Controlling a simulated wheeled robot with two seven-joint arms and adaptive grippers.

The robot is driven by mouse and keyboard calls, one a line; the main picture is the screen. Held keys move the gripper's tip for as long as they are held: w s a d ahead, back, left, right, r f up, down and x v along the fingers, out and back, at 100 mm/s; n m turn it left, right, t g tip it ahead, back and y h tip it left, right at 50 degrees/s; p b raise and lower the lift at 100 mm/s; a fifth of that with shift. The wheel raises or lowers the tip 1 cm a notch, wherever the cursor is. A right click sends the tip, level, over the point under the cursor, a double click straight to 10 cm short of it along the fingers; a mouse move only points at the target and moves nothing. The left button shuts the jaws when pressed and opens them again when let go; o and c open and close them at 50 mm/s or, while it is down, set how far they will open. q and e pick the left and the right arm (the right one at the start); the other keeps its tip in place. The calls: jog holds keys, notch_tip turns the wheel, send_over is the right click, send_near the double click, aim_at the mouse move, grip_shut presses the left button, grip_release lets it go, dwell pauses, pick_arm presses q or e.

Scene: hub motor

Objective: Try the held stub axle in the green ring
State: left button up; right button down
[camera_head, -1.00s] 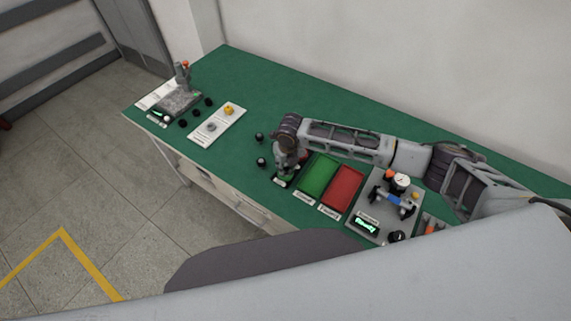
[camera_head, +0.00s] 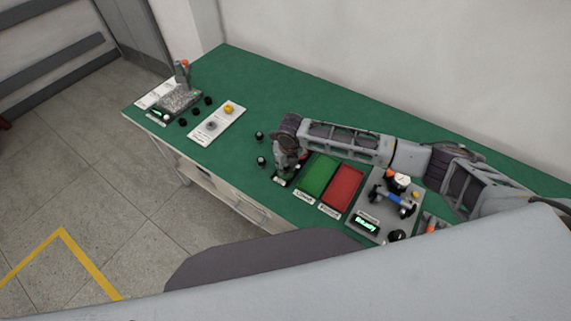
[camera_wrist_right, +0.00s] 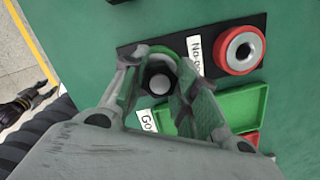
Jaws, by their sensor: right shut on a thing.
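My right gripper (camera_head: 284,172) is low over the near edge of the bench, left of the green tray. In the right wrist view its fingers (camera_wrist_right: 158,88) are shut on the stub axle (camera_wrist_right: 159,82), whose round pale end faces the camera. The green ring (camera_wrist_right: 150,49) shows as an arc behind and around the axle, between the fingers. The axle is over or in the ring; how deep it sits is hidden. The red ring (camera_wrist_right: 240,50) lies beside it, by a "No-go" label. A dark gripper-like shape, probably my left gripper (camera_wrist_right: 28,104), shows at the wrist view's left edge.
A green tray (camera_head: 319,174) and a red tray (camera_head: 343,187) lie right of the gripper. A grey gauge station (camera_head: 379,205) with a lit display stands farther right. Small black parts (camera_head: 260,136) lie left of the gripper. A white card (camera_head: 216,123) and fixture (camera_head: 179,99) are farther left.

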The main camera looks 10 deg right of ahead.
jog(key=shift+f, duration=0.35)
dwell(1.2)
jog(key=shift+r+p, duration=1.25)
jog(key=shift+r, duration=0.15)
dwell(0.4)
jog(key=shift+r, duration=0.1)
dwell(0.3)
jog(key=shift+r+p, duration=0.4)
jog(key=shift+r, duration=1.4)
